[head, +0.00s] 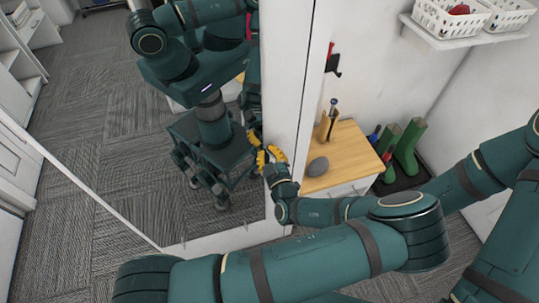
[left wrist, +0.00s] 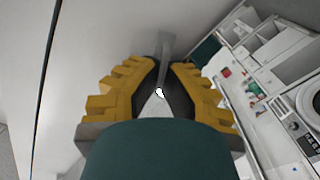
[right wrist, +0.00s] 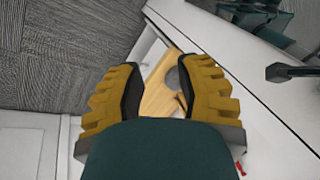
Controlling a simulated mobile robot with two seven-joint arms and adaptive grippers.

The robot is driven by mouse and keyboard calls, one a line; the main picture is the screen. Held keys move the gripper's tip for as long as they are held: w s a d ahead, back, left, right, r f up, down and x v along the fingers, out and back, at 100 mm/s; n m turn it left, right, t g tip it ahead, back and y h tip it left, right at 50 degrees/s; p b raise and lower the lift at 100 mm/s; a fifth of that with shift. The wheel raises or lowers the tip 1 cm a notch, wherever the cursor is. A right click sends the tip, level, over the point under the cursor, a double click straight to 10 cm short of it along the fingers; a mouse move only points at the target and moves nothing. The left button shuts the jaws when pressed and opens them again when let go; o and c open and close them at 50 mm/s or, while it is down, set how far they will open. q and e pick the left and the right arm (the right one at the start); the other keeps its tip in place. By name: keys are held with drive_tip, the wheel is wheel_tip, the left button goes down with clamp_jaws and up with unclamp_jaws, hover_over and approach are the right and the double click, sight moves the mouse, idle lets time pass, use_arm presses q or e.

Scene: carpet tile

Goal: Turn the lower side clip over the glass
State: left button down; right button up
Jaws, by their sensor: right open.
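The glass (head: 105,150) is a tall mirror on the left of the head view, reflecting me. My left gripper (head: 271,159) has yellow fingers and is close to the mirror's lower right edge. In the left wrist view its fingertips (left wrist: 164,65) are near each other, with a narrow grey strip (left wrist: 166,45) and a small whitish piece (left wrist: 159,92) between them. I cannot tell whether that piece is the clip or whether the fingers grip it. My right gripper (right wrist: 158,65) is open and empty in the right wrist view; my arms hide it in the head view.
A wood-topped cabinet (head: 345,153) with a grey stone (head: 317,166) stands right of the mirror. Green boots (head: 408,148) stand beside it. A wall shelf (head: 465,38) holds white baskets. Grey carpet (head: 60,225) on the left is clear.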

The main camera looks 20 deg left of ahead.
use_arm(q)
drive_tip(key=shift+s+a+f+n+b, duration=0.1)
drive_tip(key=shift+f+n+b, duration=0.1)
drive_tip(key=shift+n+b, duration=2.15)
drive_tip(key=shift+w+a+f+n+b, duration=0.15)
drive_tip(key=shift+n+b, duration=1.65)
drive_tip(key=shift+b, duration=1.2)
drive_tip(key=shift+s+a+f+n+b, duration=0.1)
drive_tip(key=shift+s+f+n+b, duration=0.1)
drive_tip(key=shift+n+b, duration=2.15)
use_arm(e)
wheel_tip(320, 180, down, 17)
drive_tip(key=s, duration=0.1)
drive_tip(key=shift+a+f+b, duration=0.15)
drive_tip(key=shift+a+b, duration=0.1)
drive_tip(key=shift+b, duration=0.05)
use_arm(q)
drive_tip(key=shift+m, duration=0.3)
use_arm(e)
drive_tip(key=shift+s, duration=0.1)
use_arm(q)
drive_tip(key=c, duration=1.1)
unclamp_jaws()
drive_tip(key=shift+c, duration=0.2)
drive_tip(key=shift+d, duration=0.1)
drive_tip(key=v, duration=1.2)
use_arm(e)
drive_tip(key=shift+s, duration=0.1)
